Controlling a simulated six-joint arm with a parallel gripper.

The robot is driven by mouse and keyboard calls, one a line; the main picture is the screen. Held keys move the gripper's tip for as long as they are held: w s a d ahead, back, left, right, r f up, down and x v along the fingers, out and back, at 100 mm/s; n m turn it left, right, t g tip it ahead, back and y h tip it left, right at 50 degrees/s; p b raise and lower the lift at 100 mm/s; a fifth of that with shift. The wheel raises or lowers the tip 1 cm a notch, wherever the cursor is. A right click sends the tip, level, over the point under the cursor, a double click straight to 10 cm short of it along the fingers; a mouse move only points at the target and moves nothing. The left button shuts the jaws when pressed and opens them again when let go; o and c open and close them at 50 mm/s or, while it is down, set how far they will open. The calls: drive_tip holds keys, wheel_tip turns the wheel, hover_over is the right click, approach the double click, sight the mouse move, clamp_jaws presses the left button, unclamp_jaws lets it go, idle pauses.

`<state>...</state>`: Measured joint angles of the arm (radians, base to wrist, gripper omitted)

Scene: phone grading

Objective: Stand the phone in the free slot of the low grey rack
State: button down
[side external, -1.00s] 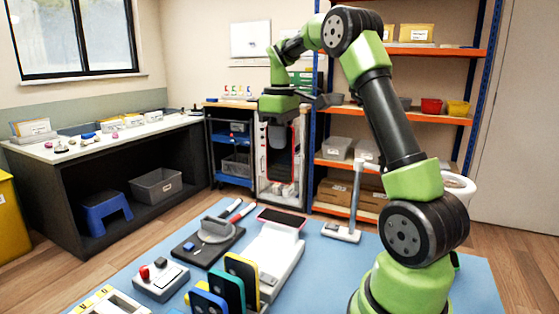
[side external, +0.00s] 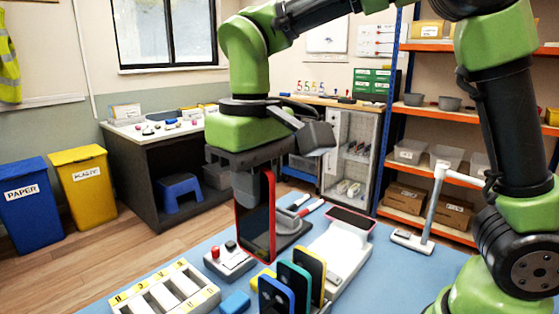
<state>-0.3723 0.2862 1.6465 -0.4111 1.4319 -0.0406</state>
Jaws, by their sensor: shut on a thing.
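My gripper (side external: 256,186) points down and is shut on a phone (side external: 258,224) with a dark face and a red rim. The phone hangs upright, in the air above the blue mat. Three phones with blue (side external: 275,296), teal (side external: 294,285) and yellow (side external: 312,266) rims stand in a row below and to the right of the held phone. The rack under them is mostly hidden by them and cut by the bottom edge, so I cannot make out its free slot.
A pale tray with yellow labels (side external: 182,264) lies at front left. A box with a red button (side external: 230,246) is behind it. A pale block (side external: 322,242) bears a flat red-rimmed device (side external: 350,222). A white stand (side external: 434,205) rises at right. A blue block (side external: 235,303) lies in front.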

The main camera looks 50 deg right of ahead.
wheel_tip(320, 180, down, 14)
drive_tip(key=s+a, duration=0.2)
drive_tip(key=shift+a+f, duration=0.2)
drive_tip(key=shift+a, duration=0.1)
idle(0.3)
drive_tip(key=shift+f, duration=0.35)
idle(1.1)
drive_tip(key=shift+f, duration=0.6)
drive_tip(key=shift+f, duration=0.25)
drive_tip(key=shift+f, duration=0.25)
drive_tip(key=shift+f, duration=0.2)
idle(0.4)
